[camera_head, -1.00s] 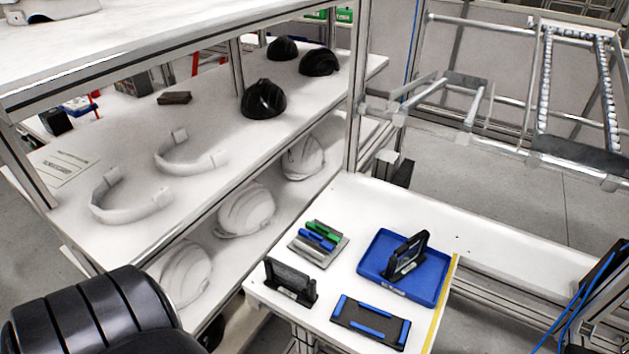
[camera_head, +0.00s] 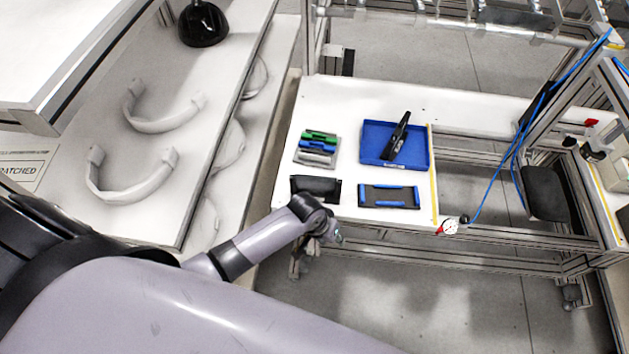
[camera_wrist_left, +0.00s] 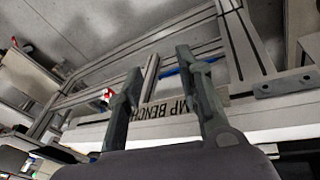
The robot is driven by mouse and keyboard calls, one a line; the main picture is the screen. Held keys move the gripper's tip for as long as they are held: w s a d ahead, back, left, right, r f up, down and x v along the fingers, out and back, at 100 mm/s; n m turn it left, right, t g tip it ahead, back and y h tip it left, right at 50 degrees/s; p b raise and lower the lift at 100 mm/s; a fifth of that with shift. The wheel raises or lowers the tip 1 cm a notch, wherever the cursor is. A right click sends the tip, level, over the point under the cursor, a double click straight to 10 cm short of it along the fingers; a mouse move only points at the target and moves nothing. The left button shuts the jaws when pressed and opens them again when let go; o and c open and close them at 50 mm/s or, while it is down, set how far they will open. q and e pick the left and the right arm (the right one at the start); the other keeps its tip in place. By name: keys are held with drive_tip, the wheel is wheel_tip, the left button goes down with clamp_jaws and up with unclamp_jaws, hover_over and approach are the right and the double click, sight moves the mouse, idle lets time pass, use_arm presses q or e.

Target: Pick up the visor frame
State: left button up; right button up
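Two white U-shaped pieces lie on the white shelf in the head view; these look like visor frames. One is the farther visor frame (camera_head: 158,126) and the other the nearer visor frame (camera_head: 118,197). Both lie flat and apart from my arm. My left arm comes in from the left and reaches past the shelf to the near edge of the bench; its gripper cannot be made out there. In the left wrist view my left gripper (camera_wrist_left: 158,64) has its two fingers apart with nothing between them. My right gripper is in no view.
The white bench (camera_head: 350,100) holds a blue tray (camera_head: 418,146) with a black part in it, a black-and-blue plate (camera_head: 389,196), a holder with coloured pieces (camera_head: 316,148) and a black stand (camera_head: 318,187). A dark helmet shell (camera_head: 203,24) sits farther along the shelf. An upper shelf overhangs at left.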

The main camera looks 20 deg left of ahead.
use_arm(q)
drive_tip(key=w+d+r+g+p, duration=0.1)
drive_tip(key=w+d+r, duration=0.15)
drive_tip(key=r, duration=0.55)
drive_tip(key=w+d+r+p, duration=0.1)
drive_tip(key=w+d+r, duration=0.15)
drive_tip(key=r, duration=0.45)
wheel_tip(320, 180, up, 10)
drive_tip(key=n+g+y+p, duration=0.2)
drive_tip(key=n+y, duration=0.1)
drive_tip(key=n, duration=0.1)
hover_over(339, 189)
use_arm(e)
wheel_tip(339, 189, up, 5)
use_arm(q)
drive_tip(key=f, duration=0.1)
drive_tip(key=f+b, duration=0.2)
drive_tip(key=shift+w+a+f, duration=0.2)
drive_tip(key=shift+w+f, duration=0.1)
drive_tip(key=shift+w, duration=0.05)
wheel_tip(339, 189, down, 7)
drive_tip(key=b, duration=0.9)
drive_tip(key=shift+f, duration=0.1)
wheel_tip(339, 189, down, 6)
drive_tip(key=b, duration=0.9)
drive_tip(key=shift+d+f, duration=0.1)
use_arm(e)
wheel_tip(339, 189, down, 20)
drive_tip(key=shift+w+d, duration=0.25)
